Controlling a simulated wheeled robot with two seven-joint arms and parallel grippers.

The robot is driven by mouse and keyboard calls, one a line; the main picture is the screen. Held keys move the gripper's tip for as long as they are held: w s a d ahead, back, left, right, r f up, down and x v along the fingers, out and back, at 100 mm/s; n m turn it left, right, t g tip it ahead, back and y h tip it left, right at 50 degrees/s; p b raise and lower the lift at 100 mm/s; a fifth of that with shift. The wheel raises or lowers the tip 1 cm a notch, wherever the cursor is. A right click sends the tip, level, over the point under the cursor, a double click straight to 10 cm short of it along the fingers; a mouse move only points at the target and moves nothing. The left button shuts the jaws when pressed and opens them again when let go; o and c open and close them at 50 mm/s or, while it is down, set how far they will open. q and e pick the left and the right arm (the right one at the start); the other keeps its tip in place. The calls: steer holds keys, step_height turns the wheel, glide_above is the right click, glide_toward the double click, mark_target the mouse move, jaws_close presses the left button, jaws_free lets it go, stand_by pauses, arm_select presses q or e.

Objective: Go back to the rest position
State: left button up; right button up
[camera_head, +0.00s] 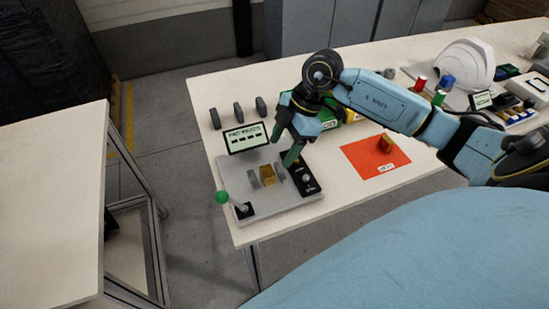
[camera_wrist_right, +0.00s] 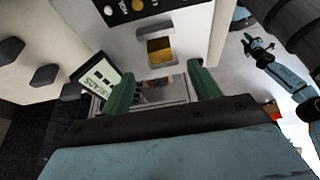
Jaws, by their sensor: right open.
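My right gripper (camera_head: 289,150) hangs over the right part of the grey test device (camera_head: 285,203), fingers pointing down. Its two green fingers stand apart with nothing between them; they also show in the wrist view (camera_wrist_right: 160,90). The device carries a display (camera_head: 247,138) with text, an amber block (camera_head: 267,175) between grey pieces, a black button panel (camera_head: 307,183) and a lever with a green knob (camera_head: 222,197). My left gripper is not in the head view. A small blue arm end (camera_wrist_right: 258,45) shows in the wrist view, too small to read its jaws.
Several dark pads (camera_head: 238,110) stand behind the device. An orange mat (camera_head: 362,168) with a small brown piece (camera_head: 385,144) lies to the right. A white helmet shell (camera_head: 467,64) stands at the back right. Another table (camera_head: 45,180) stands left, across a gap.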

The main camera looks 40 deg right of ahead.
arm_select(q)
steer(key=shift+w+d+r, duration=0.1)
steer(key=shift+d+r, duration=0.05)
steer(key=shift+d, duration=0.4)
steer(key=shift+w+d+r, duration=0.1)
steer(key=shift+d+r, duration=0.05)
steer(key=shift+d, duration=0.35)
arm_select(e)
steer(key=v, duration=0.5)
steer(key=shift+a, duration=0.1)
